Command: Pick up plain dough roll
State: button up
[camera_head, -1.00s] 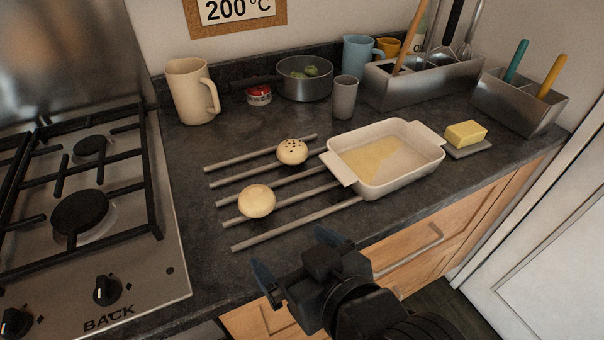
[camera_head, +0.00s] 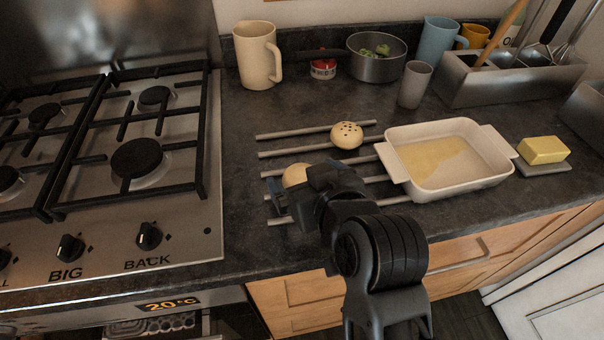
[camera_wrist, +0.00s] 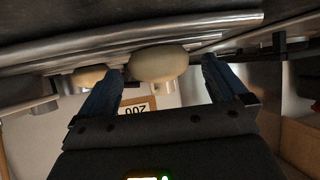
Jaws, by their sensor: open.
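The plain dough roll (camera_head: 294,174), smooth and pale, rests on the metal bars on the counter. In the head view my gripper (camera_head: 296,186) hides part of it. In the wrist view, which is upside down, the plain roll (camera_wrist: 158,62) sits in line with the gap between the blue fingers of my gripper (camera_wrist: 161,70), close to their tips. The fingers are spread on either side. I cannot tell whether either one touches it. A second roll with dark dots (camera_head: 346,135) sits on the bars farther back; a roll (camera_wrist: 88,76) also shows beyond the left finger.
A white baking dish (camera_head: 402,178) stands right of the bars, with butter (camera_head: 543,150) beyond it. A cream mug (camera_head: 255,62), a pot (camera_head: 374,66) and a grey cup (camera_head: 414,86) stand behind. The gas hob (camera_head: 205,225) is at left.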

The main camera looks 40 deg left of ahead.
jog(key=shift+a, duration=0.15)
jog(key=c, duration=1.1)
jog(key=shift+c, duration=0.2)
